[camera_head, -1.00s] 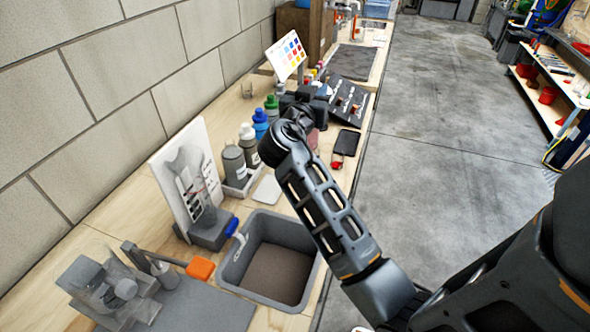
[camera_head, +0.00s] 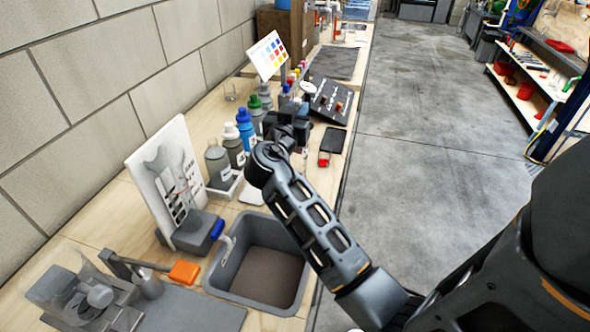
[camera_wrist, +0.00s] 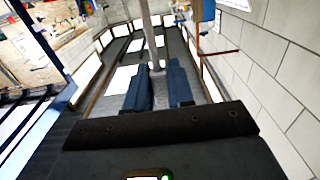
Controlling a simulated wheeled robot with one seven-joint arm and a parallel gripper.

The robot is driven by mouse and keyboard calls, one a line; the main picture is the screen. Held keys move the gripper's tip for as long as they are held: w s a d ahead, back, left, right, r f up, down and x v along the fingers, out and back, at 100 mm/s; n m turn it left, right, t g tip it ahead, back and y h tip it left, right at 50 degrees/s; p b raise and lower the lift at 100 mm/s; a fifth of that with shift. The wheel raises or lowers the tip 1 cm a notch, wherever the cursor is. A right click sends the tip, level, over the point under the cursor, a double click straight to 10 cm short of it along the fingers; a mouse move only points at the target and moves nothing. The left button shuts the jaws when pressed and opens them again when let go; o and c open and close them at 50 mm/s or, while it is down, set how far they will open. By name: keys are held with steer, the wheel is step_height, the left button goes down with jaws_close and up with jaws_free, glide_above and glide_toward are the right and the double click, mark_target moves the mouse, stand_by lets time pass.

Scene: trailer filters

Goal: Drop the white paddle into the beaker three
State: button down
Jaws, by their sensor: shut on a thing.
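My gripper (camera_head: 290,122) is over the counter, beside the capped bottles, and its fingers are too small to make out in the head view. In the wrist view my gripper (camera_wrist: 160,88) has two blue-grey fingers with a narrow gap. A slim pale rod (camera_wrist: 150,38), apparently the white paddle, reaches up from between them, so the gripper appears shut on it. No beaker number is readable. My arm hides part of the counter below the gripper.
A black control box (camera_head: 331,98) and a colour chart (camera_head: 268,53) are farther. Open floor (camera_head: 420,180) lies right.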

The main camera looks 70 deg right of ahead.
steer(key=c, duration=0.9)
jaws_free()
steer(key=a+b, duration=0.2)
steer(key=a, duration=0.5)
steer(key=shift+s+a, duration=0.3)
steer(key=shift+a, duration=0.1)
